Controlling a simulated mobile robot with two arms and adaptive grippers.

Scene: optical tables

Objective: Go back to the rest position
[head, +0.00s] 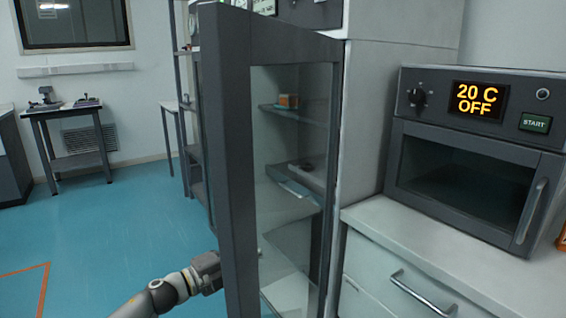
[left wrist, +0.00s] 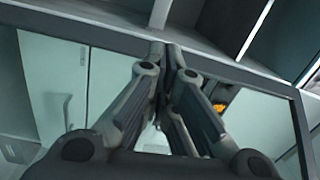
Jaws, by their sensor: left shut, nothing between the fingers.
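My left gripper (head: 208,272) comes in from the lower left in the head view, against the dark frame of an open glass door (head: 226,150). Its fingertips are hidden there by the door frame. In the left wrist view the fingers of this gripper (left wrist: 168,52) meet at their tips, shut and empty, close to a dark frame bar (left wrist: 110,38). I cannot tell whether they touch it. My right gripper is in neither view.
Shelves behind the glass hold a small orange box (head: 288,101). To the right, an oven (head: 470,150) reading "20 C OFF" stands on a white counter (head: 400,222) with drawers. A small dark table (head: 72,112) stands at back left. The blue floor (head: 110,225) between is clear.

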